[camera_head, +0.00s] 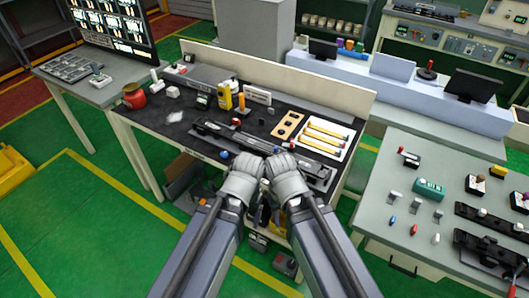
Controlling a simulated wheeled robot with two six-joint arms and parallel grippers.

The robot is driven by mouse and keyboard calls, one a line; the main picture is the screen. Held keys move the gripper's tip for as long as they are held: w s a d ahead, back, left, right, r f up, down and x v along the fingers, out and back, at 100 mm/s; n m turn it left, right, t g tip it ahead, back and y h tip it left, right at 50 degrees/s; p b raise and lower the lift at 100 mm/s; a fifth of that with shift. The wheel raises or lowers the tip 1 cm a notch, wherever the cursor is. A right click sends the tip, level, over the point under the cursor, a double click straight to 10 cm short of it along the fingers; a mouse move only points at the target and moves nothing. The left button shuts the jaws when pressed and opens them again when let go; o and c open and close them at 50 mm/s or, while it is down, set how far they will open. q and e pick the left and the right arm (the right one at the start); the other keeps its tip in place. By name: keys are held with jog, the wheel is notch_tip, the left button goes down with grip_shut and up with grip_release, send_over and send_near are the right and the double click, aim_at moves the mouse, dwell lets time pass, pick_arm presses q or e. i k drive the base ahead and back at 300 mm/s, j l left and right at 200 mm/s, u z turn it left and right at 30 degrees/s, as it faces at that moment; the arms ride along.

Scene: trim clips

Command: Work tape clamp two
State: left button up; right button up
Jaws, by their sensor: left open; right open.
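My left gripper (245,166) and my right gripper (281,162) are side by side at the front edge of the dark-topped workbench (172,138). Both are open, though their fingers are small and hard to make out, and no held object shows. Just beyond them a long dark fixture (222,134) lies along the bench, with small coloured parts on it. The grippers partly cover its near side. I cannot tell which part is tape clamp two. A white board with yellow strips (322,138) lies behind the fixture's right part.
A red pot (134,96), a yellow device (224,96) and an orange-handled tool (241,104) stand towards the bench's back and left. A tan slotted plate (287,126) lies by the strips. A grey table (430,215) with clamps stands right. Green floor (90,225) is clear at left.

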aim_at(236, 121)
jog(key=i+j+z, duration=0.2)
jog(key=i+z, duration=0.25)
jog(key=i+j+z, duration=0.25)
jog(key=z, duration=0.15)
